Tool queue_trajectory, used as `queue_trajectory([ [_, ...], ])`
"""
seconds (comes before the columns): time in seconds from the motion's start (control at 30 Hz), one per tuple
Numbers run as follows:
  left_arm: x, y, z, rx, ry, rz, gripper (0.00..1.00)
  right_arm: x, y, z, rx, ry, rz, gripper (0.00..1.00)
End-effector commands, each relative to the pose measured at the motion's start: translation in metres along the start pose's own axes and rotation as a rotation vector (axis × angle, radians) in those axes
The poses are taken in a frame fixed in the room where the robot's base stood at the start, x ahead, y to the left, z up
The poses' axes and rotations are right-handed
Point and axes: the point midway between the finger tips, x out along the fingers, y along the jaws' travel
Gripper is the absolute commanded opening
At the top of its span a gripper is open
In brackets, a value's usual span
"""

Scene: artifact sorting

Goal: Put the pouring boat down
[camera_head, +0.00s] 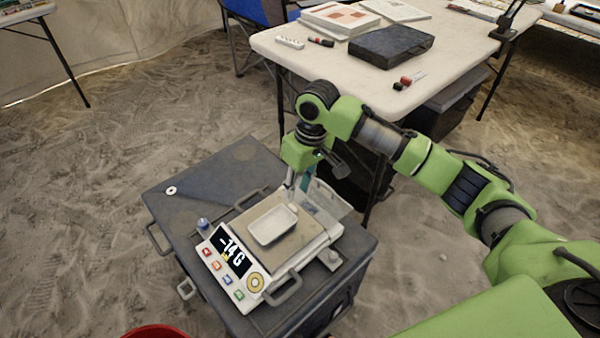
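The pouring boat (272,225) is a shallow white tray with a raised rim. It shows over the tan pan of the scale (301,257); whether it touches the pan is hard to tell. My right gripper (292,197) points down at the boat's far right corner and appears shut on that end. The fingertips are small and partly hidden. The scale's display (231,251) shows a negative reading in grams. My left gripper is not in view.
The scale stands on a dark case (190,205) with handles. A white ring (171,190) and a small blue-topped item (203,223) lie on the case. A white table (330,60) with a black box (391,46) stands behind. A red rim (155,331) shows at the bottom.

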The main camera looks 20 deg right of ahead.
Motion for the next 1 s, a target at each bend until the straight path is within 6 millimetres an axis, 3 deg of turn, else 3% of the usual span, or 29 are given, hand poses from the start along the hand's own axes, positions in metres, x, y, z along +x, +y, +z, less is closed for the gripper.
queue_trajectory([
  [0.1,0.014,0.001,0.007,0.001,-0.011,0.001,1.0,-0.023,0.0,-0.001,0.0,0.002,0.0,0.29],
  [0.27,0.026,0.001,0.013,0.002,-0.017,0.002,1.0,-0.038,0.0,0.0,-0.001,0.0,0.0,0.29],
  [0.87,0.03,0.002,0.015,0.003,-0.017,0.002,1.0,-0.043,0.0,0.0,0.0,0.0,0.0,0.29],
  [1.0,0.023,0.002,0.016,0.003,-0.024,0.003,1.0,-0.059,-0.002,-0.002,0.0,0.0,0.0,0.29],
])
